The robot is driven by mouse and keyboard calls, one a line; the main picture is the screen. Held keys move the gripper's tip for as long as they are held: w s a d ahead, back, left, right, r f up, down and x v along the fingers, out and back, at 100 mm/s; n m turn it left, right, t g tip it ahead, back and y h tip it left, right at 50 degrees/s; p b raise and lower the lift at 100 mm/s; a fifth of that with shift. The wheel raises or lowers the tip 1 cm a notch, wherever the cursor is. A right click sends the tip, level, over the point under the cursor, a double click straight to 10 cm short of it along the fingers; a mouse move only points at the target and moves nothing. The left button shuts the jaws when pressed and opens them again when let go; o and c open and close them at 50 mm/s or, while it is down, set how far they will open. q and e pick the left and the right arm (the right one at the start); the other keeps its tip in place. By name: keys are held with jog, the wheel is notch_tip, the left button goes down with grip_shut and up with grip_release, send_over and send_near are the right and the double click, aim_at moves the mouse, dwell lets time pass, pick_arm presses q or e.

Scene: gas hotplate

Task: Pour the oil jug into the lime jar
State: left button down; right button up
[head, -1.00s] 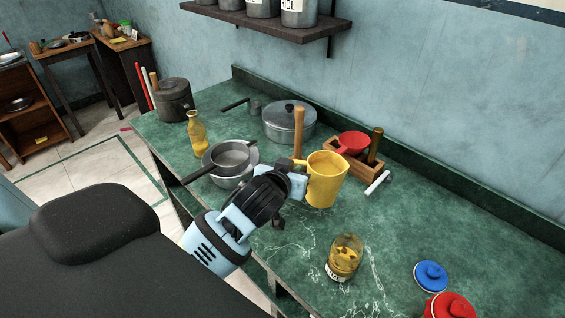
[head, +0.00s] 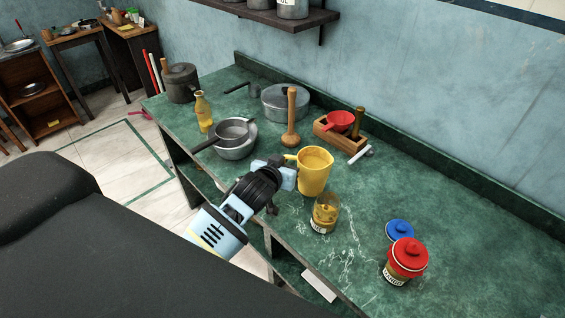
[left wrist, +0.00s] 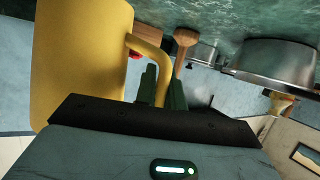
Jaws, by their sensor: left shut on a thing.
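The yellow oil jug (head: 316,172) stands upright over the green counter, in the middle of the head view. Its open top shows a yellow inside. My left gripper (head: 289,174) is shut on the jug's handle, at the jug's left side. In the left wrist view the jug (left wrist: 80,60) fills the upper left and its handle (left wrist: 152,55) meets the fingers (left wrist: 163,88). An open glass jar (head: 325,215) with a white label and brownish-yellow contents stands just in front of the jug. It looks like the lime jar, but I cannot read the label surely. My right gripper is not in view.
A red-lidded jar (head: 405,260) and a blue lid (head: 400,230) are at the right. Pans (head: 236,138) and an oil bottle (head: 203,112) stand left.

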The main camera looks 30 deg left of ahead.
aim_at(289, 156)
pick_arm(q)
jog(key=shift+r, duration=0.1)
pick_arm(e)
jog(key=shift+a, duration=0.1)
pick_arm(q)
jog(key=r+t, duration=0.1)
jog(key=s+d+r+m+t+y, duration=0.1)
jog(key=r+m+t+b, duration=0.1)
jog(key=shift+s+d+r, duration=0.15)
jog(key=shift+r, duration=0.5)
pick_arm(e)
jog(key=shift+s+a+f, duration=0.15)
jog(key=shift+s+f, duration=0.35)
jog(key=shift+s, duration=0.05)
pick_arm(q)
jog(key=shift+r+t, duration=0.15)
jog(key=shift+t, duration=0.15)
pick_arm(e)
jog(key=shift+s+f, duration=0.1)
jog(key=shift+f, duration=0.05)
pick_arm(q)
jog(key=shift+s+d+r, duration=0.1)
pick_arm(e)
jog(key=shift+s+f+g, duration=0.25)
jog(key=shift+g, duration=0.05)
